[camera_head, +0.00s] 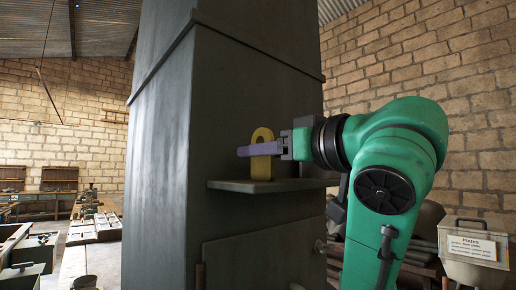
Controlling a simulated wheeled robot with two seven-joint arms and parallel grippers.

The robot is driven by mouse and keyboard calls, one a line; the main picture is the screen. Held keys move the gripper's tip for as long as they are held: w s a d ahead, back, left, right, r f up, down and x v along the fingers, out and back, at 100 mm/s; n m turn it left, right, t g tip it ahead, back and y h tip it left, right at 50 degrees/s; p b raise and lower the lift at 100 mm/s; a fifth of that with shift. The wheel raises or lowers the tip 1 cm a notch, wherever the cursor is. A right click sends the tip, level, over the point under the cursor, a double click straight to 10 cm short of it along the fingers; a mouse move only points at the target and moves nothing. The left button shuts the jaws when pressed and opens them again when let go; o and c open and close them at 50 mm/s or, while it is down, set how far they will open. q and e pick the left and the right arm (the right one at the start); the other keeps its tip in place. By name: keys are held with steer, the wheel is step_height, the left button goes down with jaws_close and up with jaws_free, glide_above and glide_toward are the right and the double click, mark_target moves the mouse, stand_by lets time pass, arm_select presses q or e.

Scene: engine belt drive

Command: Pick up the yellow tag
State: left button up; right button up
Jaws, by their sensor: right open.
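The yellow tag (262,163) stands upright on a small grey shelf (232,186) fixed to the large dark grey column. It has a rounded top with a hole in it. My right gripper (249,150) comes in from the right at the tag's height. Its purple finger crosses in front of the tag and hides part of its middle. The jaws are open. I cannot tell whether the finger touches the tag. My left gripper is not in view.
The tall grey column (160,150) fills the middle. A bin with a "Plates" label (472,247) stands at the lower right by the brick wall. Workbenches and machines (95,228) are at the left. The space left of the shelf is clear.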

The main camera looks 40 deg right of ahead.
steer(key=shift+w+r+p, duration=0.25)
steer(key=shift+w+p, duration=0.05)
steer(key=shift+w, duration=0.2)
steer(key=shift+w+r+p, duration=0.2)
steer(key=shift+w+p, duration=0.05)
steer(key=shift+w, duration=0.2)
steer(key=shift+w+f, duration=0.1)
steer(key=shift+w, duration=0.25)
steer(key=shift+f, duration=0.1)
steer(key=shift+w, duration=0.2)
jaws_close()
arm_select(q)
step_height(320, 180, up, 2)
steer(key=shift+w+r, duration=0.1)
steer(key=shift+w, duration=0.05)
arm_select(e)
steer(key=shift+s, duration=0.1)
